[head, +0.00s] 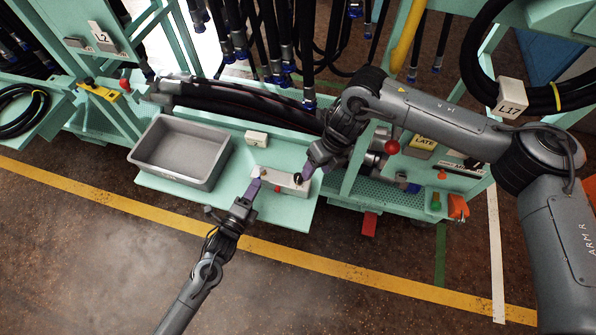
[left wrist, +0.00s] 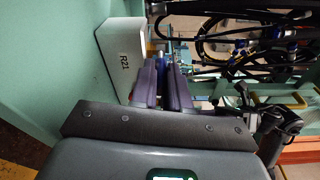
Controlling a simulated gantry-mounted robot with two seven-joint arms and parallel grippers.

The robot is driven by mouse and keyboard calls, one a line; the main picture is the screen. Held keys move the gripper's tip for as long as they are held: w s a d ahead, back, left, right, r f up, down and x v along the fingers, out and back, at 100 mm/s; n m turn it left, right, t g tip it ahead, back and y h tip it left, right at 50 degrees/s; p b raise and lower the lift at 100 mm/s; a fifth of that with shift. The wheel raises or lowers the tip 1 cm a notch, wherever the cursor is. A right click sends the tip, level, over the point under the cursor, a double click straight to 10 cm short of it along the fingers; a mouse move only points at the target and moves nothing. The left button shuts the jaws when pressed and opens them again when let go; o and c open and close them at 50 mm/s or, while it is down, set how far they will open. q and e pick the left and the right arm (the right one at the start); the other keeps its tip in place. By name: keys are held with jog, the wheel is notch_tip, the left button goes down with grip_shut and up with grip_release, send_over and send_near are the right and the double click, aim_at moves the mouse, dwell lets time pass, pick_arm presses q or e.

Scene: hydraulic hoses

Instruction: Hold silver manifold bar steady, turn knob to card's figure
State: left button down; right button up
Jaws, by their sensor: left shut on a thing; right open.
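The silver manifold bar (head: 286,184) lies on the green shelf in the head view, small and partly covered by both grippers. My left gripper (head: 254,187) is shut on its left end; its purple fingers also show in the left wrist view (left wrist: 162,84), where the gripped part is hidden. My right gripper (head: 306,174) is open, with its fingertips close above the bar's right end. I cannot tell whether it touches. A small dark and reddish detail shows mid-bar; I cannot make out the knob clearly. A white block (head: 256,139) stands behind the bar; a white block marked R21 (left wrist: 122,58) shows in the left wrist view.
A grey bin (head: 184,150) stands on the shelf (head: 222,190) left of the bar. Black hoses (head: 235,103) lie behind, and more hang above. Open floor lies in front.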

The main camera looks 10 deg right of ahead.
jog(key=m, duration=0.4)
jog(key=m+h, duration=0.2)
jog(key=h, duration=0.1)
send_near(298, 176)
notch_tip(298, 176, down, 9)
jog(key=shift+s+a+r, duration=0.1)
jog(key=shift+r, duration=0.05)
jog(key=shift+c, duration=0.3)
jog(key=c, duration=1)
